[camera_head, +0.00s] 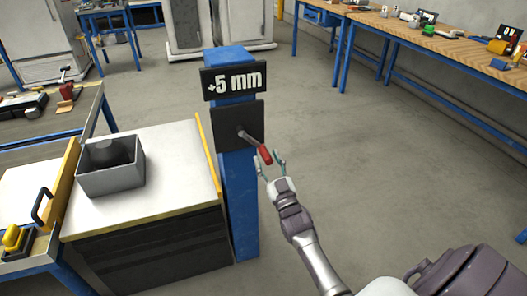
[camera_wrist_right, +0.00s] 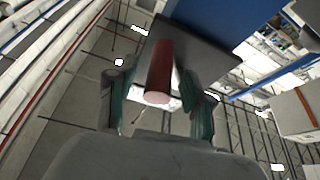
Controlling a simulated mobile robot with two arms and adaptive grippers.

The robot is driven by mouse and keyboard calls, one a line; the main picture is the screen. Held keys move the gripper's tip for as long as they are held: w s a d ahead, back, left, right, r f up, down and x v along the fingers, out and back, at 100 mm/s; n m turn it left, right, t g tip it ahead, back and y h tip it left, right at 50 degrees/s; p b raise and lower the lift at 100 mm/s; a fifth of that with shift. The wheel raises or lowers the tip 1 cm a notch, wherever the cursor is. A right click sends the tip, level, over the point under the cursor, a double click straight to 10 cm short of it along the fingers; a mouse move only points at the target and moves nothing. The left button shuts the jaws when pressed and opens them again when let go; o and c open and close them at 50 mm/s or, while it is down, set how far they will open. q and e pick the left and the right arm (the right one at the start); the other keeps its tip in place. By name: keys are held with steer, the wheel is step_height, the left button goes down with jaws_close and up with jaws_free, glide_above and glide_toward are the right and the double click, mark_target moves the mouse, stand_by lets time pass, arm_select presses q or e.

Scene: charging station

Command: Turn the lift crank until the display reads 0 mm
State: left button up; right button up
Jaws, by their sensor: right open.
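The display (camera_head: 234,83) on top of the blue post (camera_head: 240,190) reads "+5 mm". Below it, a dark plate (camera_head: 238,125) carries the lift crank, whose metal arm (camera_head: 248,138) slants down to the right to a red handle (camera_head: 265,154). My right gripper (camera_head: 271,166) is open at the handle's lower end. In the right wrist view the red handle (camera_wrist_right: 160,72) points toward the camera, between the two open green-padded fingers (camera_wrist_right: 160,110). I cannot tell whether a finger touches it. My left gripper is not in view.
A white-topped cabinet (camera_head: 170,195) with a grey bin (camera_head: 112,170) stands left of the post. A workbench with tools (camera_head: 62,110) is farther left. Wooden benches (camera_head: 440,45) line the back right. The floor right of the post is clear.

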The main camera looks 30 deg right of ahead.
mark_target(263, 148)
steer(key=shift+x, duration=1.85)
steer(key=c, duration=1)
steer(key=shift+r, duration=0.15)
